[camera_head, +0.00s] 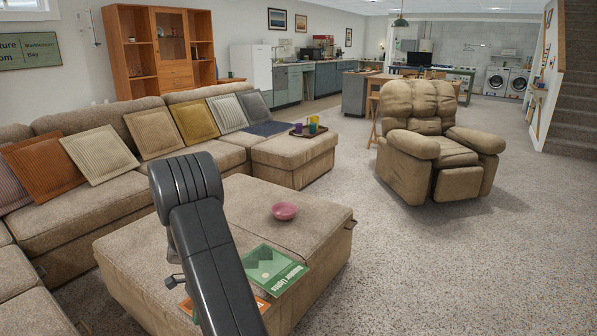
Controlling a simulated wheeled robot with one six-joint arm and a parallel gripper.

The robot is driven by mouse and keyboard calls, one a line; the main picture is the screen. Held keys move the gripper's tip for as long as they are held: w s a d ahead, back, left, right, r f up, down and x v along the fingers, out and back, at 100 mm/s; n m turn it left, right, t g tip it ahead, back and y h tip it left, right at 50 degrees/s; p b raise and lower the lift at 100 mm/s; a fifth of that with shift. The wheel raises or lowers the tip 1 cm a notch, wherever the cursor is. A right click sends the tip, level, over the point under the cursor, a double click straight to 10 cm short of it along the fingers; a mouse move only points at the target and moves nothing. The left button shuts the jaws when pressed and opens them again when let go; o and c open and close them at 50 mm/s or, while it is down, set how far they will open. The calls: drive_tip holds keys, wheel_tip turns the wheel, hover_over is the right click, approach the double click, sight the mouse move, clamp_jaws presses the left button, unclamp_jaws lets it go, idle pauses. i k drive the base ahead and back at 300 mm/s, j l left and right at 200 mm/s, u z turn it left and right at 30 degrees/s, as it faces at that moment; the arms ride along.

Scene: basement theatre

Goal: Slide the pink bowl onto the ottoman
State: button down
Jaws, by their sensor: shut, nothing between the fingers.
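The pink bowl (285,211) sits upright on top of the large beige ottoman (330,226), right of the middle and back from the near edge. My arm rises in front of the ottoman and covers part of its top. My gripper (174,282) is mostly hidden behind my arm; only a small dark part shows at the arm's left side, low over the ottoman. It is shut and empty, apart from the bowl, which stands to its right and farther back.
A green booklet (272,268) lies on the ottoman in front of the bowl, and an orange one (262,304) is partly hidden by my arm. A beige sectional sofa (95,208) runs behind and left. A recliner (432,150) stands at right. Carpet (430,270) is clear at right.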

sight(284, 211)
drive_tip(key=i+l, duration=0.45)
drive_tip(key=i, duration=0.3)
drive_tip(key=i+l, duration=0.5)
drive_tip(key=i, duration=0.2)
drive_tip(key=i+l+u, duration=0.1)
drive_tip(key=i+l, duration=0.35)
drive_tip(key=i, duration=0.3)
drive_tip(key=i+l, duration=0.55)
drive_tip(key=i, duration=0.2)
